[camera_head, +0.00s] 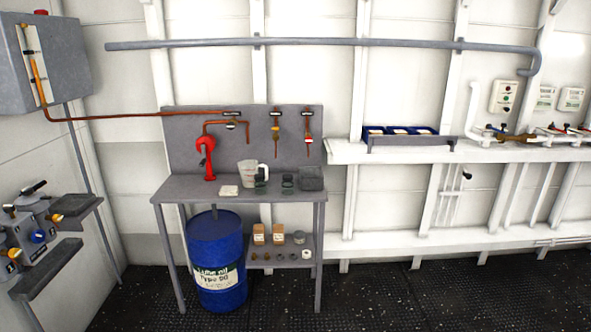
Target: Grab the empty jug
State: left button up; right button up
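A pale, translucent jug (246,174) with a handle on its right side stands upright on the grey workbench (190,188) in the camera_head view. It looks empty, but its inside is too small to tell for certain. A small dark object (261,180) stands close at its right and partly overlaps the handle area. Neither of my grippers shows in this view.
On the bench are a white pad (229,191), a red hand pump (206,158), dark jars (288,181) and a grey box (312,178). A blue oil drum (217,262) stands below. The black deck (420,299) is clear at the front right.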

aim_at(249, 169)
jog(key=i+l, duration=0.1)
jog(key=i, duration=1.55)
